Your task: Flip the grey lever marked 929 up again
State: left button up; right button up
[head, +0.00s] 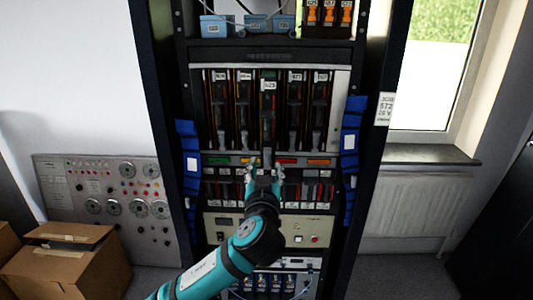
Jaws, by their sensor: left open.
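A row of several grey levers sits in the upper bay of the black rack. The middle lever (268,128) has a white label (268,86) that hangs lower and looks larger than its neighbours' labels; its number is too small to read surely as 929. My left gripper (263,164) is open, just below the middle lever, in front of the strip under the bay. Its fingers appear spread and empty; whether they touch the lever's lower end cannot be told. My right gripper is not in view.
The strip (218,160) under the bay carries green, red and orange labels. Blue parts (188,155) flank the rack on both sides. A grey panel with dials (105,190) and cardboard boxes (70,262) stand left; a radiator (405,208) is right.

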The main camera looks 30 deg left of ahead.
aim_at(267, 156)
pick_arm(q)
jog(key=p+x, duration=0.1)
jog(key=x, duration=0.3)
jog(key=shift+w+a+r, duration=0.1)
jog(key=shift+w+a, duration=0.05)
jog(key=shift+w, duration=0.25)
jog(key=shift+w+a+p, duration=0.35)
jog(key=shift+w+a, duration=0.05)
jog(key=shift+w, duration=0.2)
jog(key=shift+c, duration=0.2)
